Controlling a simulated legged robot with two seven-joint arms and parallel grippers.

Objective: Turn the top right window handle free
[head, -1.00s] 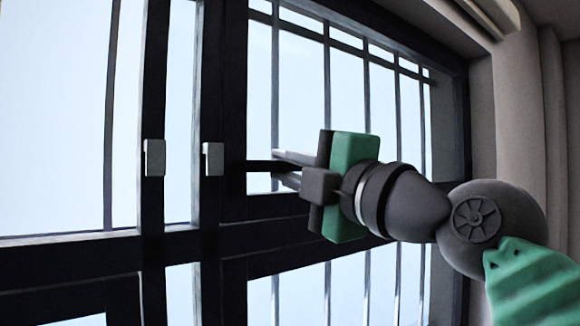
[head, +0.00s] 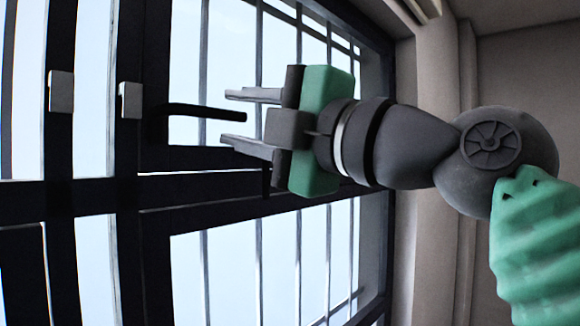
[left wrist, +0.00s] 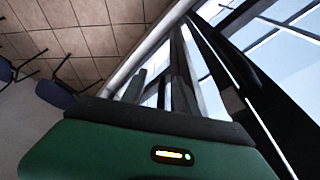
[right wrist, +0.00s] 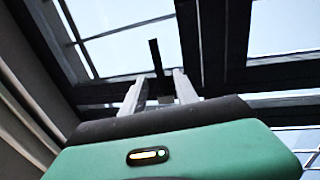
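The dark top right window handle (head: 205,112) lies level in the head view, across the pane. My right gripper (head: 224,117) is open in front of it, and the handle's free end shows between the two fingertips. I cannot tell whether a finger touches it. In the right wrist view a dark bar, apparently this handle (right wrist: 156,57), shows just beyond and between the spread fingers (right wrist: 158,88). My left gripper (left wrist: 158,88) shows only in the left wrist view. Its fingers stand apart with nothing seen between them.
Two pale blocky fittings (head: 60,91) (head: 130,100) sit on the dark uprights to the left. Bars (head: 299,230) stand behind the panes. A wall (head: 430,110) borders the window on the right. Blue chairs (left wrist: 55,92) stand on the tiled floor in the left wrist view.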

